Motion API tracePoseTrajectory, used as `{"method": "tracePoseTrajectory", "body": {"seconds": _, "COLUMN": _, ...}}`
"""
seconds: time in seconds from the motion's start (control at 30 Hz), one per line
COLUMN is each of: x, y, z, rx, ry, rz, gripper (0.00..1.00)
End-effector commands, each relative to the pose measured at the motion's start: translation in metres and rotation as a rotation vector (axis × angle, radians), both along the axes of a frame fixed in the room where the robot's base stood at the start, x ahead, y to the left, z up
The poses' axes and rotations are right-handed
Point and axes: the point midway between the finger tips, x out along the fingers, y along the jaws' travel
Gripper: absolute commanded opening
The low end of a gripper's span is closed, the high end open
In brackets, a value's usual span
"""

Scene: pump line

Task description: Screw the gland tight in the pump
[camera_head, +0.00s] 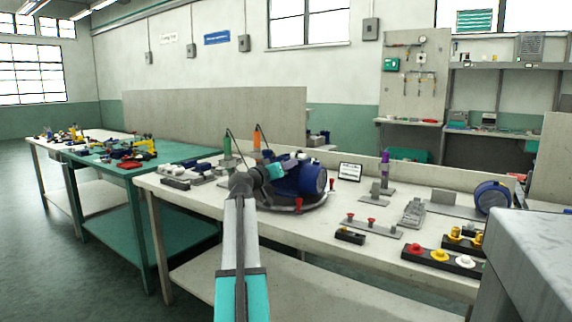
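The pump with a blue motor body (313,180) sits on a round dark base on the white bench, left of the bench's middle. My arm reaches up from the bottom edge to the pump's left side. My gripper (277,171) is at the pump's upper left, small in the picture and partly hidden by my own wrist. I cannot see whether its fingers are apart or closed, or whether they touch the pump. I cannot make out the gland; that side of the pump is covered by my arm and gripper.
Red knobs on a plate (371,225), a black strip with red, yellow and white caps (440,257), and another blue round unit (492,197) stand to the right. Green (228,150) and orange posts rise behind my wrist. The bench's front edge is mostly clear.

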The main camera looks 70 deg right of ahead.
Motion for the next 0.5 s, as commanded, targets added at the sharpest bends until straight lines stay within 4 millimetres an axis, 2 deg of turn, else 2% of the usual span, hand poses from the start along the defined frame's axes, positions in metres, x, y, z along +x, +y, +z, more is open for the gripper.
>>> {"method": "tracePoseTrajectory", "body": {"seconds": 0.3, "x": 0.0000, "y": 0.0003, "z": 0.0023, "rx": 0.043, "ry": 0.189, "rz": 0.001, "gripper": 0.31}}
{"method": "tracePoseTrajectory", "body": {"seconds": 0.5, "x": 0.0002, "y": 0.0000, "z": 0.0001, "rx": 0.046, "ry": 0.207, "rz": 0.000, "gripper": 0.31}}
